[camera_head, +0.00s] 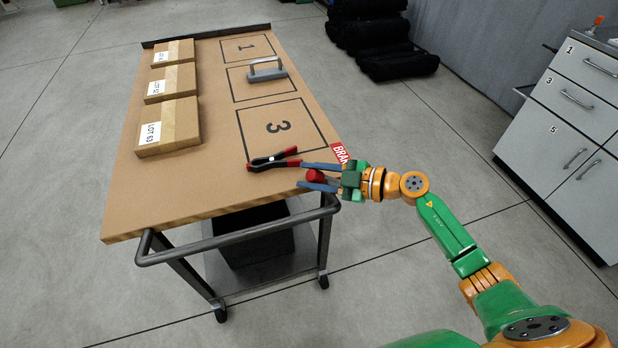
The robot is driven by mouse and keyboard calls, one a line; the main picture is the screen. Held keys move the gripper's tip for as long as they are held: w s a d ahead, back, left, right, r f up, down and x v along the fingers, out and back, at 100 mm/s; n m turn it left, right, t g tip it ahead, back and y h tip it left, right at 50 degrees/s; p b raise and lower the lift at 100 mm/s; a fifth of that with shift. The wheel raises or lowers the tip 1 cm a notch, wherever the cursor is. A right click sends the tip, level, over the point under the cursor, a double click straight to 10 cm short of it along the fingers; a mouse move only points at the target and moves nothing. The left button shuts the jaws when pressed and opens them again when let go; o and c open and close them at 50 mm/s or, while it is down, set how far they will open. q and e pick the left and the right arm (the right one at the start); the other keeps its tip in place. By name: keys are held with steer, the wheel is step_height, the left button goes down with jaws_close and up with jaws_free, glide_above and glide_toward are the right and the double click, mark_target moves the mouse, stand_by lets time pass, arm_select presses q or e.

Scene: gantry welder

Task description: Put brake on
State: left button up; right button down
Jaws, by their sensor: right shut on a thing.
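A wheeled cart (190,205) with a wooden top stands in front of me. A red label (340,152) with white letters, partly hidden, starts with "BRA" at the top's right edge, near the front corner. Just in front of it is a round red knob (314,175), which I take as the brake's handle. My right gripper (314,177) has its two blue fingers on either side of this knob and is shut on it. Any lever below the knob is hidden. My left gripper is not in view.
On the cart lie a red-and-black clamp (271,161) close to my right fingers, several boxes (168,128) at the left and a grey handle (267,70) on square 2. A bar handle (235,236) juts out in front. Drawers (570,97) stand at the right.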

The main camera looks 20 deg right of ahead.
steer(key=d+r+m+t+y+b, duration=0.1)
steer(key=d+b, duration=0.1)
steer(key=d+r+m+t+y+b, duration=0.1)
steer(key=d+m+y+b, duration=0.1)
steer(key=d+r+m+t+y+b, duration=0.1)
steer(key=d+r+b, duration=0.1)
steer(key=d, duration=0.1)
steer(key=shift+w+m, duration=0.15)
steer(key=shift+m, duration=0.25)
steer(key=shift+d+r+m+t+y+b, duration=0.25)
steer(key=shift+d+m+t+y+b, duration=0.05)
steer(key=shift+d+m+t+b, duration=0.4)
steer(key=shift+d+r+m+t+y+b, duration=0.2)
steer(key=shift+d+m+t+y+b, duration=0.1)
steer(key=shift+d+m+t+b, duration=0.4)
steer(key=shift+d, duration=0.1)
steer(key=c, duration=0.5)
jaws_free()
steer(key=shift+d, duration=0.1)
steer(key=b+v, duration=0.2)
steer(key=v, duration=0.5)
